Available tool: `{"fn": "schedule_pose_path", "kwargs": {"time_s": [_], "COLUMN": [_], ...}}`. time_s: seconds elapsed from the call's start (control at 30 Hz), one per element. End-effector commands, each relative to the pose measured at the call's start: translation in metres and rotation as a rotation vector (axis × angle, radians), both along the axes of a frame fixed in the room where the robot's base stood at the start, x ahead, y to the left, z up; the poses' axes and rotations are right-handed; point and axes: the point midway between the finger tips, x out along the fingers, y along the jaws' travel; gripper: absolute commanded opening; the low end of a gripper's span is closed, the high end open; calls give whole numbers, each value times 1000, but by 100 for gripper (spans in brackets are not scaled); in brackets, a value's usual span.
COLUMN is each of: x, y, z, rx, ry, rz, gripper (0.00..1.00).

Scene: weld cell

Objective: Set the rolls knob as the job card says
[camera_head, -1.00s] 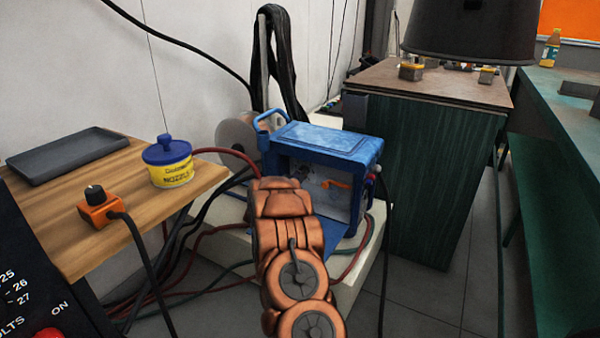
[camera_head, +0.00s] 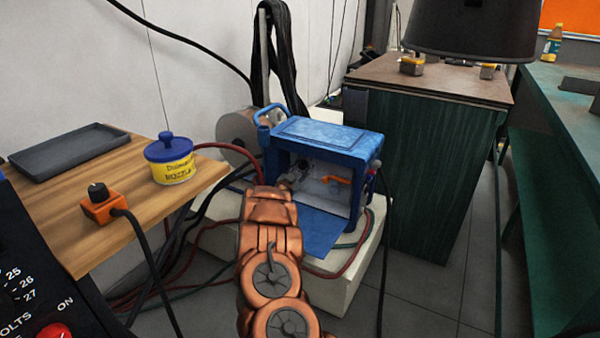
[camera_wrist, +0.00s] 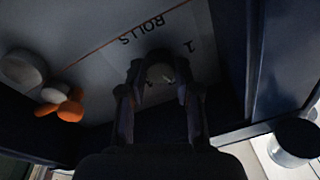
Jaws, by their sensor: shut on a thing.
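The blue wire feeder (camera_head: 330,136) stands open at the front, its pale inner panel (camera_head: 335,170) partly showing. In the wrist view, the panel carries the printed word ROLLS (camera_wrist: 142,30) and a figure 1 (camera_wrist: 190,46). The rolls knob (camera_wrist: 160,72) is dim and dark beside this print. My gripper (camera_wrist: 160,84) is shut on it, a finger on each side. The knob's pointer is too dark to read. My copper-coloured arm hides part of the feeder's lower left in the head view. I cannot make out a job card.
An orange lever (camera_wrist: 68,108) and a pale round part (camera_wrist: 22,68) sit on the panel near my gripper. The feeder's lowered blue flap (camera_head: 312,232) lies in front. A wooden shelf (camera_head: 140,215) holds a nozzle tub (camera_head: 170,162), a grey tray (camera_head: 70,150) and an orange knob box (camera_head: 100,208).

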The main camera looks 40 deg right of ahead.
Motion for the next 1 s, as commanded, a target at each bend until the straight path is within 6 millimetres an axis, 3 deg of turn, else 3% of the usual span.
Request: {"fn": "schedule_pose_path", "kwargs": {"time_s": [1.0], "x": [3], "y": [1], "z": [-3], "rx": [269], "ry": [-899], "rz": [0], "gripper": [0]}}
